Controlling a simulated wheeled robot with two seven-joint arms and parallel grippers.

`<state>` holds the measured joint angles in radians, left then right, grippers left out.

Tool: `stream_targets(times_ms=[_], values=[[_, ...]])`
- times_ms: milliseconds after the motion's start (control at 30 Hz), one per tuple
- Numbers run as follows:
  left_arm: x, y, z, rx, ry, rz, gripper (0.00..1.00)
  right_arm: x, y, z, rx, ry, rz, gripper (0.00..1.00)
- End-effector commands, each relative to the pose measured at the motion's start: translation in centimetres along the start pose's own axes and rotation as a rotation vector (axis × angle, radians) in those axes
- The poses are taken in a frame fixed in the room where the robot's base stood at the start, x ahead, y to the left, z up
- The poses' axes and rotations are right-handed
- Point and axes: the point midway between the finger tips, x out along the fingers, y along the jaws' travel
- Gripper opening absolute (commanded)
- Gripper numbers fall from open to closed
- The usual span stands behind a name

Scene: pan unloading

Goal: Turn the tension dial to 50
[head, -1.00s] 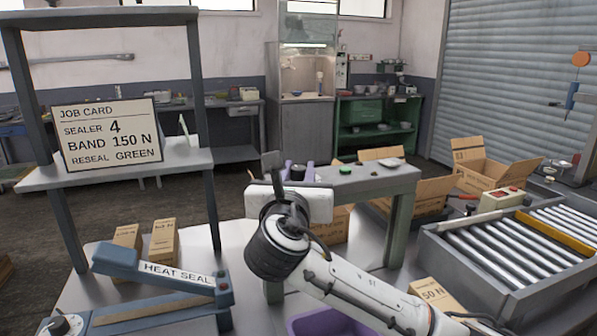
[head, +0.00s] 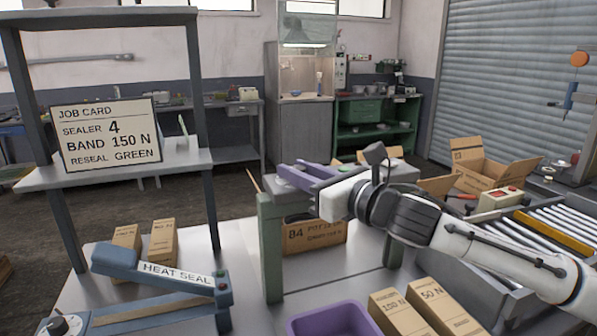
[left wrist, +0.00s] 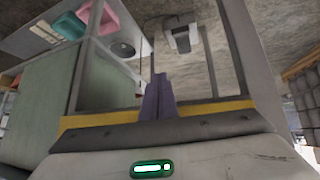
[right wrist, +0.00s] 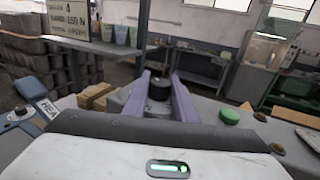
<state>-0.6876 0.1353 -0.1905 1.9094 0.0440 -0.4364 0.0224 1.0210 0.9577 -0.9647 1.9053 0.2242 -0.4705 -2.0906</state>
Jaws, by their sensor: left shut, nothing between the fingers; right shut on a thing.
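A black knob (right wrist: 158,88), taken as the tension dial, stands on the small green-legged bench (head: 270,205). My right gripper (right wrist: 160,80) is shut on it, with one purple finger on each side in the right wrist view. In the head view my right gripper (head: 284,170) reaches in from the right above the bench top. No scale or number around the knob can be read. My left gripper (left wrist: 157,80) shows only in the left wrist view, its purple fingers together and empty, away from the knob.
The job card (head: 107,133) reads sealer 4, band 150 N, reseal green. A green button (right wrist: 229,117) is beside the knob. Cartons (head: 398,313) and a purple bin (head: 330,318) are in front.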

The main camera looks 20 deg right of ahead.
Motion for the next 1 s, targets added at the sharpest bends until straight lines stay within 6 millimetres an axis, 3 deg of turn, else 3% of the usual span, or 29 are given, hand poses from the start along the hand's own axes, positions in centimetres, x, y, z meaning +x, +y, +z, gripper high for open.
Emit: stream_targets(times_ms=[733,767,800,867,1000], values=[[0.03,0.01,0.00,0.000,0.000,0.000,0.00,0.05,-0.05,-0.07,-0.002,0.001,0.091,0.02],[0.03,0.01,0.00,0.000,0.000,0.000,0.00,0.05,-0.04,-0.08,-0.002,0.001,0.091,0.28],[0.03,0.01,-0.01,0.000,0.000,0.000,0.00,0.05,-0.04,-0.07,-0.002,0.001,0.091,0.35],[0.03,0.01,-0.01,0.000,0.000,0.000,0.00,0.05,-0.04,-0.07,-0.002,0.001,0.091,0.43],[0.03,0.00,-0.03,0.000,0.001,0.000,0.00,0.05,-0.02,-0.05,-0.002,0.001,0.091,0.43]])
